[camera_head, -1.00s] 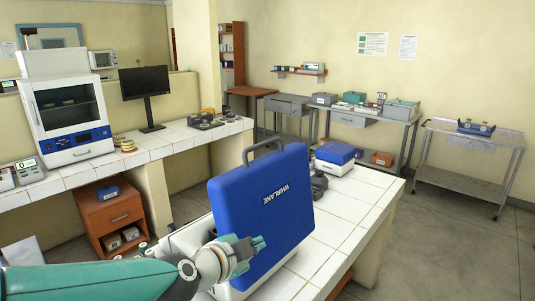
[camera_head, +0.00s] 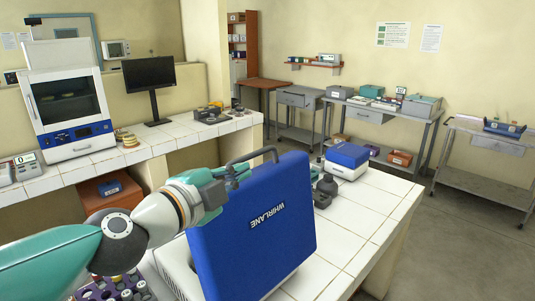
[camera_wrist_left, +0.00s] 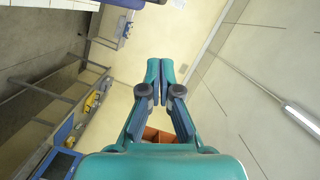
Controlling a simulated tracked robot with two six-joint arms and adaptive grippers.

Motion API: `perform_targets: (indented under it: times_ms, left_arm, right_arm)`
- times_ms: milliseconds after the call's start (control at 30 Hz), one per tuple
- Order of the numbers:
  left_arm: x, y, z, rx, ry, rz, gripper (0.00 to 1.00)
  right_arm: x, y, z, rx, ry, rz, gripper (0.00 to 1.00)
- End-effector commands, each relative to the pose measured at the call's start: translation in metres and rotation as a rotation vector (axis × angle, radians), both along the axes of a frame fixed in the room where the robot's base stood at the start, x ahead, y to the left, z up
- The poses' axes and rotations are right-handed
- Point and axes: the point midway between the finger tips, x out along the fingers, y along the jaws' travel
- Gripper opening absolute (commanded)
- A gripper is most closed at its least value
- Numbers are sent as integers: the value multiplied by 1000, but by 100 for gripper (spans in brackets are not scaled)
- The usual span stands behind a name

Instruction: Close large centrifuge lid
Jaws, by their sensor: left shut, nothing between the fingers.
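The large centrifuge's blue lid (camera_head: 255,225), marked WHIRLANE, stands raised on its white body (camera_head: 178,266) on the tiled bench. My left gripper (camera_head: 238,172) is at the upper left of the lid, close by the handle. I cannot tell if it touches the handle. In the left wrist view my left gripper (camera_wrist_left: 160,68) has its fingertips together with nothing between them. The inside of the centrifuge is mostly hidden by the lid and my arm. My right gripper is not in view.
A smaller blue-topped device (camera_head: 347,159) and a dark instrument (camera_head: 325,189) stand behind the lid on the bench. A rack of vials (camera_head: 112,288) lies beneath my left arm. The bench's right side (camera_head: 365,215) is clear tile.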

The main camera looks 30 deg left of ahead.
Motion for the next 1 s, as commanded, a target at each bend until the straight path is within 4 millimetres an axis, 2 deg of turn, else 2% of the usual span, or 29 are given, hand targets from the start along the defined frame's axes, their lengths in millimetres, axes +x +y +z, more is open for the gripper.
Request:
perform_targets:
  times_ms: [167, 600, 733, 1000]
  left_arm:
    - [21, -7, -5, 2, 2, -15, 0]
    - [106, -17, -16, 1, 1, -21, 0]
    - [110, 1, -23, 1, -1, -19, 0]
    - [115, 15, -25, 0, 0, -23, 0]
  right_arm:
    - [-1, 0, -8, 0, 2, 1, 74]
    - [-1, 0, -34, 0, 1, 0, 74]
    - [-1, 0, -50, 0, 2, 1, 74]
    - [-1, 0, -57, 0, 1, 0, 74]
